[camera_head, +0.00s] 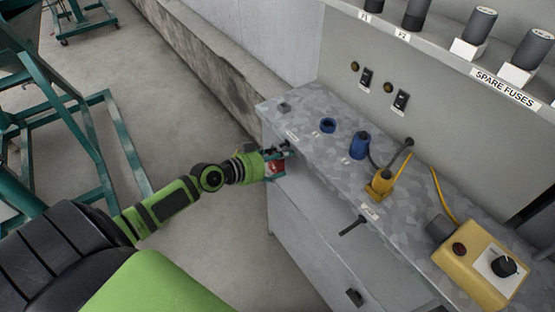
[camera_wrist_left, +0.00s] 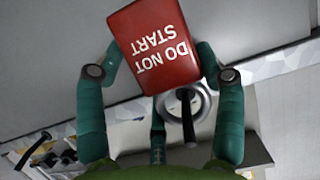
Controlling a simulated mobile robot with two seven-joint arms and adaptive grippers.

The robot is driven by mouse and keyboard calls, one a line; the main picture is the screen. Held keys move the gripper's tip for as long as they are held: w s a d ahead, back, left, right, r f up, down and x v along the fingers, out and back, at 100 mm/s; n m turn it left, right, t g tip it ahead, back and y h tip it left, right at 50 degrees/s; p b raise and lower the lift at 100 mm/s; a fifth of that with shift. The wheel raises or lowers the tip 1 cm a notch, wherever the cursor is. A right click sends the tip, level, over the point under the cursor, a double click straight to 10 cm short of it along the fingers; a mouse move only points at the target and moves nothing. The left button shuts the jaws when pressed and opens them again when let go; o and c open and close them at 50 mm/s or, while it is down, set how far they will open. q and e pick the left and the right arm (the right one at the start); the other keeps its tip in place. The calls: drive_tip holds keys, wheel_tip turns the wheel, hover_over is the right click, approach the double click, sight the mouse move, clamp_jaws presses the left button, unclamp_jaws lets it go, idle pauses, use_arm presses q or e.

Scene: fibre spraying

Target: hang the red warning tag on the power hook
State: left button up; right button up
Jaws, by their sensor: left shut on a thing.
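My left gripper (camera_head: 275,166) is shut on the red warning tag (camera_head: 276,167) at the front left edge of the grey bench. In the left wrist view the red tag (camera_wrist_left: 158,45) reads "DO NOT START", upside down, between the green fingers of my left gripper (camera_wrist_left: 158,70). A black peg on a round silver base (camera_wrist_left: 187,112) shows just below the tag there; I cannot tell if they touch. A second black hook (camera_head: 352,226) sticks out of the bench front, farther right, under a small label. The labels are too small to read. My right gripper is not in view.
A shelf (camera_head: 455,62) with spare fuses is above. Floor left of the bench is clear; green metal frames (camera_head: 125,150) stand farther left.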

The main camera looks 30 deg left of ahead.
use_arm(q)
drive_tip(key=o, duration=1.3)
drive_tip(key=shift+w, duration=0.1)
drive_tip(key=shift+c, duration=0.2)
drive_tip(key=v, duration=1.2)
